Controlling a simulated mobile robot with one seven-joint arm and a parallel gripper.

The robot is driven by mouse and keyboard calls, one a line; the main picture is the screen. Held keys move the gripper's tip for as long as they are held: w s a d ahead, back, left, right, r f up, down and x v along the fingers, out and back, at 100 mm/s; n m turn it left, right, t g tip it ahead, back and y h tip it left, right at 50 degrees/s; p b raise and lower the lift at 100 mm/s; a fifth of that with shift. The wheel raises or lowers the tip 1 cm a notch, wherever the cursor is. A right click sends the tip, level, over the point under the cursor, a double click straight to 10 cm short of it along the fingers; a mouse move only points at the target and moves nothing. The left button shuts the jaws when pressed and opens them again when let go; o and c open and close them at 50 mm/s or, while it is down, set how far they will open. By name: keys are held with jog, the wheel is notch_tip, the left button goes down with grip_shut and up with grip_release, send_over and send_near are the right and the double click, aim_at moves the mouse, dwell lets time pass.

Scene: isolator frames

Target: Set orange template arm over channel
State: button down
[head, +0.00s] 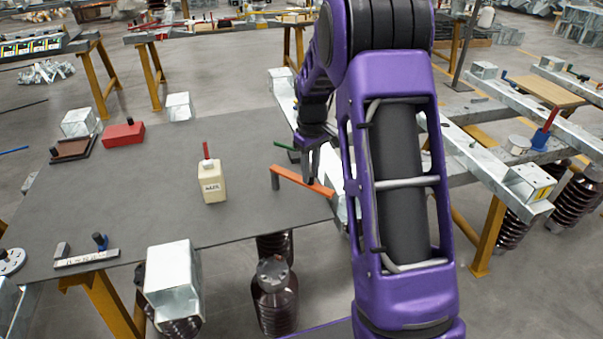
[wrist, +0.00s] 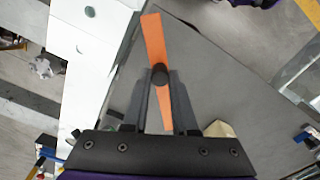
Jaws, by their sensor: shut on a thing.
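The orange template arm (head: 297,179) is a flat orange bar with a short downturned end at its left in the head view. It also shows in the wrist view (wrist: 154,36), running lengthwise between the fingers. My gripper (head: 313,178) is shut on a dark round knob (wrist: 159,74) on the bar, seen between the fingertips in the wrist view. The pale metal channel (wrist: 88,62) runs along the left of the bar in the wrist view. In the head view my arm hides much of the channel. I cannot tell whether the bar touches anything below it.
The grey table (head: 130,205) has a cream bottle (head: 212,183) with a red top left of the bar. A red box (head: 123,134) and a brown tray (head: 73,148) sit farther left. A metal block (head: 173,280) is at the front edge. The middle is mostly clear.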

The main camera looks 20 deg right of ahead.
jog(key=w+d+n+p, duration=0.4)
jog(key=w+n+p, duration=0.1)
jog(key=w+n, duration=0.4)
jog(key=shift+w+d+n, duration=0.2)
jog(key=shift+w+n, duration=0.05)
jog(key=shift+n, duration=0.45)
jog(key=shift+r, duration=0.1)
jog(key=c, duration=0.7)
grip_release()
notch_tip(320, 180, up, 17)
jog(key=p, duration=0.1)
jog(key=shift+r, duration=0.15)
